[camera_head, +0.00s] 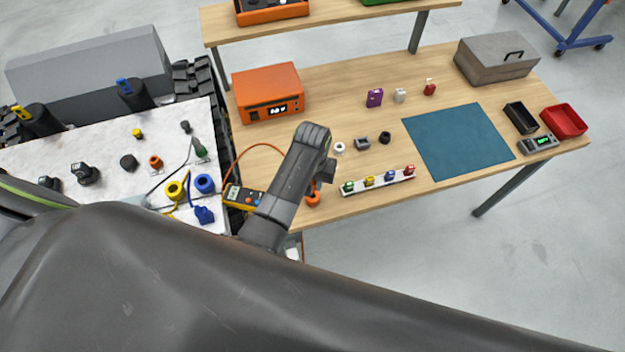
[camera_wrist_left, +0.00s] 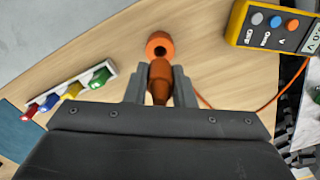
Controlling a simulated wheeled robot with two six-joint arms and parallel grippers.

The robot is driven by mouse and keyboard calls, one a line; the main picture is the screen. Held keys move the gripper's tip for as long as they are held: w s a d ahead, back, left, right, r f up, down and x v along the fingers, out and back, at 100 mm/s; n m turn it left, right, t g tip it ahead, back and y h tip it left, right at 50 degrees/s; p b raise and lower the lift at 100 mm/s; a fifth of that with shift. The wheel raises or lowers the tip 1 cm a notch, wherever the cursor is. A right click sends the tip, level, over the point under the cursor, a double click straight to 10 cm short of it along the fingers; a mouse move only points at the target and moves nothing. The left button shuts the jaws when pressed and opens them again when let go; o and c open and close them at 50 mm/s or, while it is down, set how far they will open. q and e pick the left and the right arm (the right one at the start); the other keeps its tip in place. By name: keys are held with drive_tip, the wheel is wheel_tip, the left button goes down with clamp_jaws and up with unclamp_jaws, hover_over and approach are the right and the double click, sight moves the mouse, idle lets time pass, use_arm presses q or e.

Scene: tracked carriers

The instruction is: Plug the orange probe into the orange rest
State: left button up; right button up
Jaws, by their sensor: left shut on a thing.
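The orange probe (camera_wrist_left: 160,85) is in the jaws of my left gripper (camera_wrist_left: 159,78), which is shut on it in the left wrist view. The orange rest (camera_wrist_left: 159,46), a short round piece with a dark hole, stands on the wooden table just past the probe's end. In that view the probe lines up roughly with the rest; whether they touch I cannot tell. In the head view the rest (camera_head: 312,200) shows at the table's front edge, beside my left arm, which hides most of the gripper and probe. My right gripper is not in view.
A yellow multimeter (camera_head: 243,196) lies left of the rest, with an orange cable (camera_head: 238,158) near it. A white strip with coloured connectors (camera_head: 378,181) lies to the right. An orange power box (camera_head: 268,93) and a teal mat (camera_head: 458,141) are farther off.

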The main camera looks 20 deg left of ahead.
use_arm(q)
drive_tip(key=shift+p, duration=0.45)
drive_tip(key=shift+f+b, duration=1.3)
drive_tip(key=shift+f, duration=1)
drive_tip(key=o, duration=1)
drive_tip(key=shift+o, duration=0.2)
drive_tip(key=shift+r, duration=0.1)
